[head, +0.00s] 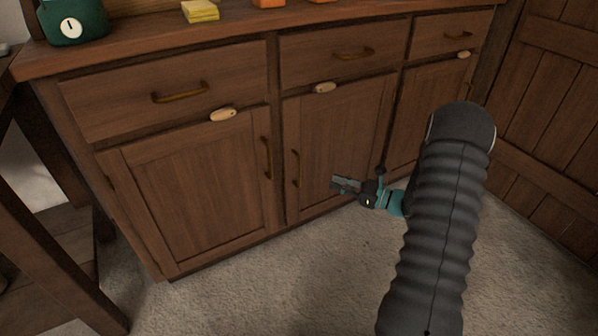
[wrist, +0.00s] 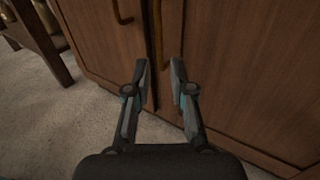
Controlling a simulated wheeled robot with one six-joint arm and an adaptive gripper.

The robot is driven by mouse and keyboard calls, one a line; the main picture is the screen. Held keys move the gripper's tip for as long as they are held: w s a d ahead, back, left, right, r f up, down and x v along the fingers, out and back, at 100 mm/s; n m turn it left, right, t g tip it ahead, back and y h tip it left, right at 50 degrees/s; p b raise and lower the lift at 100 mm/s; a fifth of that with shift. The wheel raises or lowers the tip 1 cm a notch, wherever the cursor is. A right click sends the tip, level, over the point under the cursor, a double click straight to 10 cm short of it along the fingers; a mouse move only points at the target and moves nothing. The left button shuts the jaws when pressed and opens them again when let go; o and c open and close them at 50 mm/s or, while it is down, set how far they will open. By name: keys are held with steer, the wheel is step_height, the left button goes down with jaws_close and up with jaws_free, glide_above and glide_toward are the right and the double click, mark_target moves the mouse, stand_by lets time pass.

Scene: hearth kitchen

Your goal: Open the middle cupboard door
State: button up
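The middle cupboard door (head: 345,135) is brown wood and looks shut, flush in its frame. Its upright brass handle (head: 296,168) is near the door's left edge. In the wrist view this handle (wrist: 158,28) lies ahead of the gap between my fingers, with its lower part near the fingertips. My gripper (head: 336,184) is in front of the lower part of the middle door, to the right of the handle in the head view. In the wrist view my gripper (wrist: 158,66) is open, its two fingers apart with nothing held between them.
The left cupboard door (head: 195,195) has its own brass handle (head: 266,158) close by. Drawers (head: 335,55) with oval tags sit above the doors. A dark wooden table or stand (head: 50,240) is at the left. Carpet (head: 290,275) in front is clear.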

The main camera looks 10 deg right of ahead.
glide_above(299, 185)
steer(key=shift+w, duration=0.3)
steer(key=shift+d, duration=0.1)
jaws_close()
